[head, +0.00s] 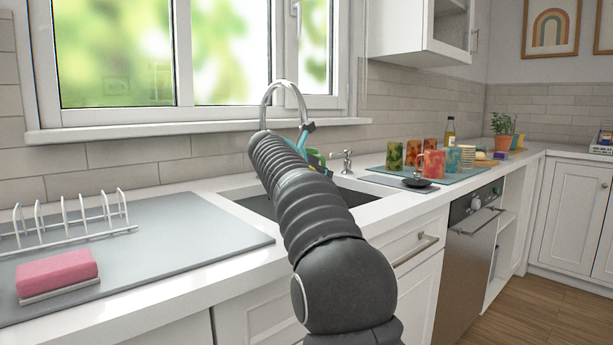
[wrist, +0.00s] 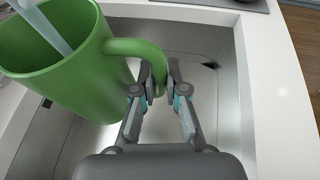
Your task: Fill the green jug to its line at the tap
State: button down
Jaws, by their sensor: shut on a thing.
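The green jug (wrist: 75,75) fills the upper left of the wrist view, its open mouth towards the camera. My gripper (wrist: 160,82) is shut on the jug's handle (wrist: 137,48). A pale stream of water (wrist: 46,24) runs down into the jug's mouth. The water level and the fill line cannot be made out. In the head view only a bit of the green jug (head: 316,158) shows, as my arm hides the rest. The curved tap (head: 284,84) rises behind my arm, and its handle (head: 346,160) stands to the right.
The sink (wrist: 205,75) lies below the jug. A grey mat (head: 190,252) with a white rack (head: 70,222) and a pink sponge (head: 57,273) is at the left. Several patterned mugs (head: 431,163) stand on a blue-green mat (head: 385,181) at the right, near a potted plant (head: 502,130).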

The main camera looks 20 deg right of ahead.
jog(key=s+a+b, duration=0.3)
jog(key=s+a, duration=0.1)
jog(key=s, duration=0.3)
jog(key=shift+s+a, duration=0.2)
jog(key=shift+a, duration=0.15)
jog(key=shift+r, duration=0.1)
